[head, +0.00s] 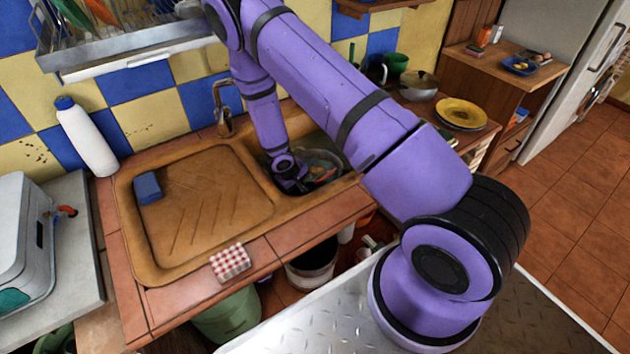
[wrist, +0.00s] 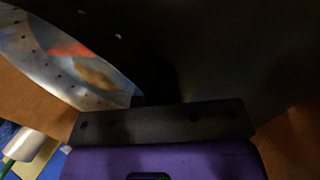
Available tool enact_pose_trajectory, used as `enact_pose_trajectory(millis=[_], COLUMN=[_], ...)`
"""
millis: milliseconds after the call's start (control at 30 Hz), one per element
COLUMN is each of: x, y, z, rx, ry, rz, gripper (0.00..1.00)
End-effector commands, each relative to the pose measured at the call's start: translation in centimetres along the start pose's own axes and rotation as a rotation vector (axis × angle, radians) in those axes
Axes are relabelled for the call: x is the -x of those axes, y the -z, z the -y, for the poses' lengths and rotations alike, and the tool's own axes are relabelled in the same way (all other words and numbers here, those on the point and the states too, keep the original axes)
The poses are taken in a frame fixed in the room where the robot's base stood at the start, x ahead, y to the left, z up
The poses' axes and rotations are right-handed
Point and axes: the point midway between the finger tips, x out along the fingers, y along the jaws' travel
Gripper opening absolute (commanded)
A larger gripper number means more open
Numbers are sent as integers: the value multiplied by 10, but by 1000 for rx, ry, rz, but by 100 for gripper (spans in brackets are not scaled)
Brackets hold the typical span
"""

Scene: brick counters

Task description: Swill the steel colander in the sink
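The steel colander (head: 326,158) sits in the bowl of the brown sink (head: 338,189), partly hidden by my arm. Something red and orange shows in it. In the wrist view its perforated wall (wrist: 40,62) fills the upper left, with blurred red and orange shapes behind. My gripper (head: 292,184) points down inside the sink bowl, at the left side of the colander. Its fingers are too dark and small to tell whether they are open or shut, or whether they touch the colander. The tap (head: 224,106) stands behind the sink, left of my arm.
The drainboard (head: 200,205) left of the bowl holds a blue sponge (head: 147,187). A checked cloth (head: 230,262) lies on the front edge. A white bottle (head: 87,137) stands at the back left. Yellow plates (head: 462,113) and a lidded pot (head: 419,87) stand to the right.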

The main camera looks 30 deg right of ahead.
Motion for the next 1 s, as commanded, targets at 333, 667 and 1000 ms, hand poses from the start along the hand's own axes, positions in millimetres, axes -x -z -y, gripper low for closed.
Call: enact_pose_trajectory(millis=[333, 667, 1000], x=[2, -7, -9], y=[-4, -4, -5], z=[-1, 2, 3], rx=[2, 2, 1], ry=[-2, -2, -1], rz=[6, 8, 9], gripper=[0, 0, 0])
